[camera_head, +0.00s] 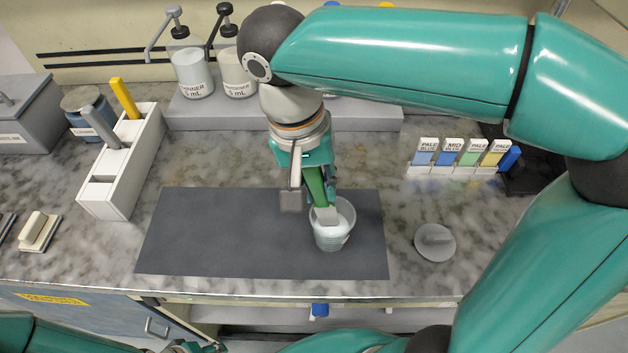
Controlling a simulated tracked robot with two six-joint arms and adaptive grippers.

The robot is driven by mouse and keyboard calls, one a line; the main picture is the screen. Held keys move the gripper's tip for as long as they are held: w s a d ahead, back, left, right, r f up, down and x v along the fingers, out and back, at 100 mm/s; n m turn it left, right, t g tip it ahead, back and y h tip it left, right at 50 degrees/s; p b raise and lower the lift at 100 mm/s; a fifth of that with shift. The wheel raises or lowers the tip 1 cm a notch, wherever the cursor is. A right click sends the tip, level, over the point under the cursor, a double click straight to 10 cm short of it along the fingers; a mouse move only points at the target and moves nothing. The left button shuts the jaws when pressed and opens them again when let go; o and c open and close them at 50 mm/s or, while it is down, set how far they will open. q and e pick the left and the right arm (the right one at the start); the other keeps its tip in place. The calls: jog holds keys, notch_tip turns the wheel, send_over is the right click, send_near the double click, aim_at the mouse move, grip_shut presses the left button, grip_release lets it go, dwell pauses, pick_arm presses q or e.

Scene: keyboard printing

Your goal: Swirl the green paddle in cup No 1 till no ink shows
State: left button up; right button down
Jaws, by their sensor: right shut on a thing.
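A white cup (332,234) stands on the dark grey mat (230,235), right of the mat's middle. The green paddle (315,186) runs down from my right gripper (312,188), and its pale lower end is in the cup's mouth. My right gripper is shut on the paddle above the cup. The cup's number cannot be read. The gripper and paddle hide part of the cup's inside, and I cannot make out any ink in it. A small part of what seems to be my left gripper shows at the bottom edge, cut off by the frame.
A white rack (108,186) with a yellow-handled and a grey-handled tool stands left of the mat. Pump bottles (193,75) stand on a grey shelf behind. A round grey lid (435,242) lies right of the mat. Labelled colour cards (460,155) stand at the back right.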

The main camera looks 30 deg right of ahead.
aim_at(322, 201)
jog(key=shift+d+f+b, duration=0.25)
jog(key=shift+f+b, duration=0.55)
jog(key=shift+f, duration=0.35)
jog(key=shift+d+f+b, duration=0.25)
jog(key=shift+f+b, duration=0.5)
jog(key=shift+f, duration=0.35)
jog(key=shift+s, duration=0.1)
